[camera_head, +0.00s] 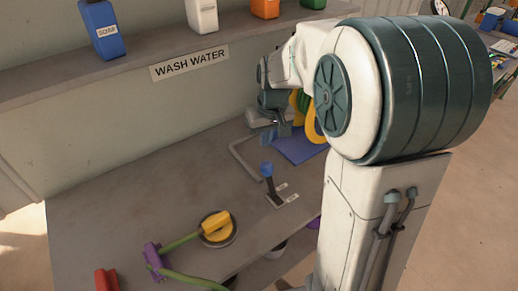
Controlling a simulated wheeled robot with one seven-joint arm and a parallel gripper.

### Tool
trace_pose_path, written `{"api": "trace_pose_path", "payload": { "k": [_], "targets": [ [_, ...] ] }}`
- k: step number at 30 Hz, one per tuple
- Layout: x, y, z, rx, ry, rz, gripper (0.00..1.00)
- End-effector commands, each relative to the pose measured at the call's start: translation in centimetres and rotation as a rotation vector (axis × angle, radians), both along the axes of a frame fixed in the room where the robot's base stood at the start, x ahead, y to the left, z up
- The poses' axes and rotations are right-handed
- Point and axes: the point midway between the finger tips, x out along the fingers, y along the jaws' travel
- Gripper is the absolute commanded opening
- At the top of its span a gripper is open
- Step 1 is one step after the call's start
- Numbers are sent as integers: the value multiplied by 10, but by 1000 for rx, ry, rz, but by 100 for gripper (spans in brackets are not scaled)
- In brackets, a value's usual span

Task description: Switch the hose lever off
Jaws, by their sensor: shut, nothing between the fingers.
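A lever with a blue round knob (266,169) and a dark shaft stands on a small base plate (282,198) on the bench. The plate carries two small pale labels, too small to read. The shaft leans slightly to the left in the picture. My gripper (284,130) is behind the lever, towards the wall, shut and apart from the knob. It is small in the view and partly mixed with things behind it.
A grey bent rail (240,158) and a blue mat (300,148) lie beyond the lever. A shelf (150,62) with several bottles and a WASH WATER sign (189,62) is above. A red object (106,279) is at the front left. The bench's left part is clear.

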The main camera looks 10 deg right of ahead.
Motion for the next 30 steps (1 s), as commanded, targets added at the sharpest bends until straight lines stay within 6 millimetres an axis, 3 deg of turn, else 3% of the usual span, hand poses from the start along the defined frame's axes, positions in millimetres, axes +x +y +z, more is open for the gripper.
{"api": "trace_pose_path", "payload": {
  "k": [6, 12, 30],
  "targets": [
    [49, 3, -24, -34, 18, 41, 0],
    [75, 5, -40, -58, 22, 65, 0],
    [82, 6, -50, -65, 25, 75, 0]
  ]
}}
